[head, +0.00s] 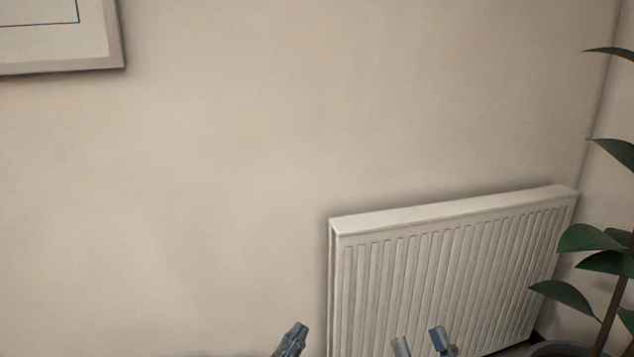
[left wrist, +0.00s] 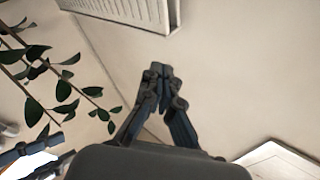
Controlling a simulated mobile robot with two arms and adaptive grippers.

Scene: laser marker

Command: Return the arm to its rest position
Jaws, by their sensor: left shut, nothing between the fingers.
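My left gripper (head: 297,330) shows at the bottom edge of the head view, left of the radiator. Its dark fingers (left wrist: 160,71) meet at the tips in the left wrist view, with nothing between them. My right gripper (head: 421,340) shows at the bottom edge of the head view, in front of the radiator. Its two fingertips are apart, and I see nothing between them. The rest of both arms is below the head view. No laser marker is in view.
A white ribbed radiator (head: 450,275) is on the beige wall (head: 220,150). A leafy potted plant (head: 590,240) stands at the right by the corner. A framed picture (head: 112,35) hangs at upper left. The wall between the picture and the radiator is bare.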

